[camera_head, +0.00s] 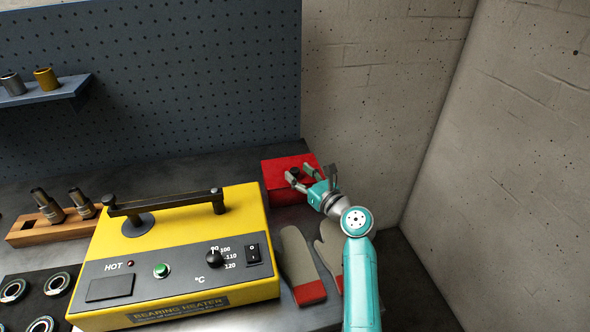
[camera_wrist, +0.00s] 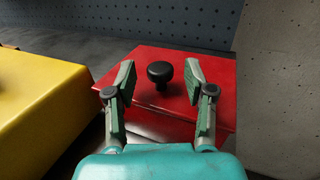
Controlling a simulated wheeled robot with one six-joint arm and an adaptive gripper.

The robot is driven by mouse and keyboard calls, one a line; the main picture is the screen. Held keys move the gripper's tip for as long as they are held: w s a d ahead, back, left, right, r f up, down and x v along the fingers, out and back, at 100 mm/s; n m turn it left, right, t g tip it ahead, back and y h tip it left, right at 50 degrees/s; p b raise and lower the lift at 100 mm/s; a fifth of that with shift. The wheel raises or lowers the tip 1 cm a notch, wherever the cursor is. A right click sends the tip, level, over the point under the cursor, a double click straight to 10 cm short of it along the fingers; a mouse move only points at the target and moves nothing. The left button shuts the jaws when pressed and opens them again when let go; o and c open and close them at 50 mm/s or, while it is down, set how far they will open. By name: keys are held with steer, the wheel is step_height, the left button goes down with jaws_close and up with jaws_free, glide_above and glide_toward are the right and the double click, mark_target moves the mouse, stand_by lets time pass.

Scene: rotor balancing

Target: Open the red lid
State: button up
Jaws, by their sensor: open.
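The red lid (camera_head: 279,166) tops a red box at the back right of the bench, against the wall corner. It also shows in the wrist view (camera_wrist: 205,71), where it looks flat and closed. A black round knob (camera_wrist: 160,73) stands on the lid. My gripper (camera_wrist: 158,80) is open, with one finger on each side of the knob and a gap on both sides. In the head view my gripper (camera_head: 300,178) is over the box and partly hides the knob.
A yellow bearing heater (camera_head: 180,250) stands left of the box. A pair of gloves (camera_head: 298,258) lies in front of the box. A blue pegboard (camera_head: 180,75) rises behind, and a concrete wall (camera_head: 500,150) stands close on the right.

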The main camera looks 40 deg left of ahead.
steer(key=shift+x, duration=1.3)
steer(key=shift+c, duration=0.2)
jaws_close()
